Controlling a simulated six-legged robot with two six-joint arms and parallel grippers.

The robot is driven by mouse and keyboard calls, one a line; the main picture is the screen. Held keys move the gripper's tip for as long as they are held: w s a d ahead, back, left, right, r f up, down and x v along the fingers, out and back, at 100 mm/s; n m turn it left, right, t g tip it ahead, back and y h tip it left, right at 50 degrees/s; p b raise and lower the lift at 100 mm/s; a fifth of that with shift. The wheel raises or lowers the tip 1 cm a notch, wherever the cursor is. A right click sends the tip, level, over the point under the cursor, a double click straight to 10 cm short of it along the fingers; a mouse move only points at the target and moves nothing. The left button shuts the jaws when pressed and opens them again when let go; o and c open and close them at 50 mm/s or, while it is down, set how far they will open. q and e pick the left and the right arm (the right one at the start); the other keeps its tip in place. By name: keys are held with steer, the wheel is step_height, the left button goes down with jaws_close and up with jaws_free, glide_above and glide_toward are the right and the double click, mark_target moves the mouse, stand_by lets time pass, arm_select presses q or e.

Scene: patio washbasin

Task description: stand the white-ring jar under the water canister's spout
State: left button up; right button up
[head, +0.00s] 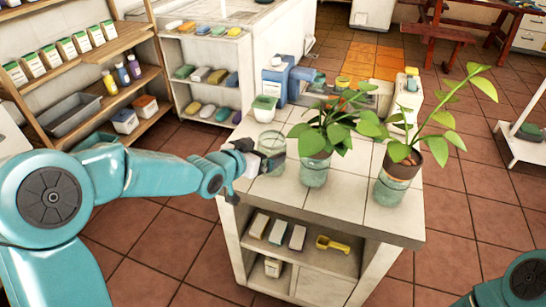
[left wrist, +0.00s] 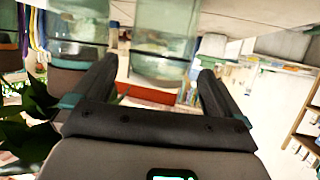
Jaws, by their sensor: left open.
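A clear glass jar (head: 270,142) stands upright and empty on the near left of the tiled counter. I cannot make out a white ring on it. My left gripper (head: 260,157) is open at the jar's near side, one dark finger overlapping it in the head view. In the left wrist view, a clear jar (left wrist: 163,45) shows between and beyond the open fingers (left wrist: 157,75); I see no grip on it. The blue water canister (head: 274,82) stands at the counter's back left; its spout is hard to make out. My right gripper is out of view.
Two glass jars with leafy plants (head: 314,170) (head: 394,184) stand right of the empty jar. A small white tub with a green lid (head: 264,109) stands between the empty jar and the canister. The counter's front tiles (head: 345,213) are clear.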

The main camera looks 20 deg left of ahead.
mark_target(279, 143)
arm_select(q)
steer(key=x, duration=0.5)
steer(key=shift+w+f, duration=0.1)
steer(key=shift+w, duration=0.2)
steer(key=shift+s, duration=0.1)
steer(key=c, duration=0.9)
